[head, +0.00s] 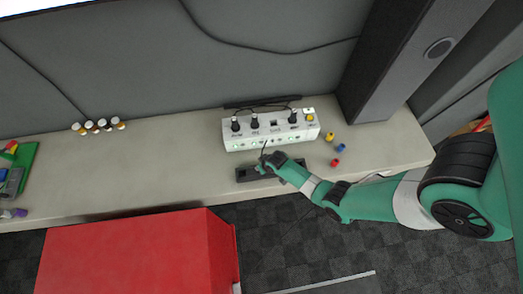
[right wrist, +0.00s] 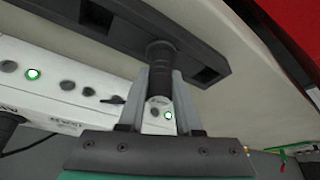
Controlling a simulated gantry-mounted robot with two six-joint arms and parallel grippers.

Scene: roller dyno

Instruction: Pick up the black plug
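The black plug (right wrist: 160,82) shows in the right wrist view between the two fingers of my right gripper (right wrist: 161,85). The fingers lie close against both its sides and look shut on it. Its far end meets the long black holder (right wrist: 110,22); I cannot tell whether it is seated there or just clear of it. In the head view my right gripper (head: 264,161) is over the black holder (head: 246,174), in front of the white box (head: 271,133), and hides the plug. My left gripper is not in view.
Black plugs or knobs with cables (head: 254,121) stand on the white box, beside a yellow button (head: 310,118). Small yellow, blue and red pieces (head: 341,148) lie to its right. A red cabinet (head: 130,255) is in front. The bench between is clear.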

